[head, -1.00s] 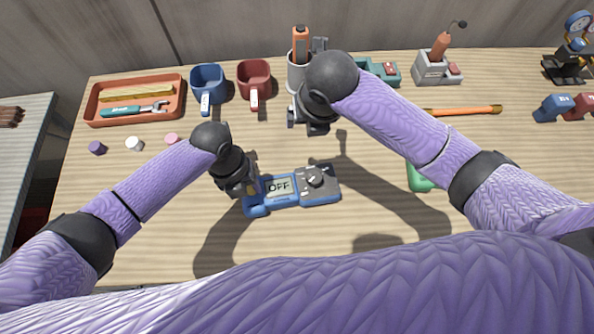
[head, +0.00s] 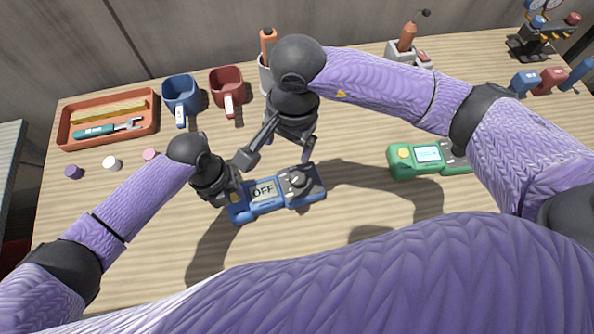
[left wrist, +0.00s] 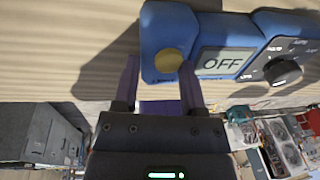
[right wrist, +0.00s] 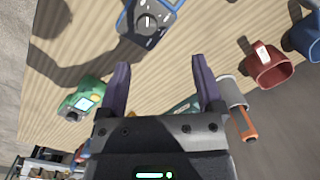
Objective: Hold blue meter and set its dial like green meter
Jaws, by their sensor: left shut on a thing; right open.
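The blue meter (head: 266,196) lies on the table in the middle of the head view, and its screen reads OFF. Its dial (head: 298,181) is on the grey right part; the dial also shows in the left wrist view (left wrist: 283,72). My left gripper (head: 233,196) is shut on the meter's left end; its fingers also show in the left wrist view (left wrist: 160,85). My right gripper (head: 278,158) is open and empty, above and behind the dial and apart from it. The green meter (head: 405,160) lies to the right with a lit screen; my right arm partly hides its dial.
An orange tray (head: 67,133) with tools, a blue mug (head: 181,92) and a red mug (head: 227,85) stand at the back left. Several small caps, one a white cap (head: 111,163), lie in front of the tray. The table between the two meters is clear.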

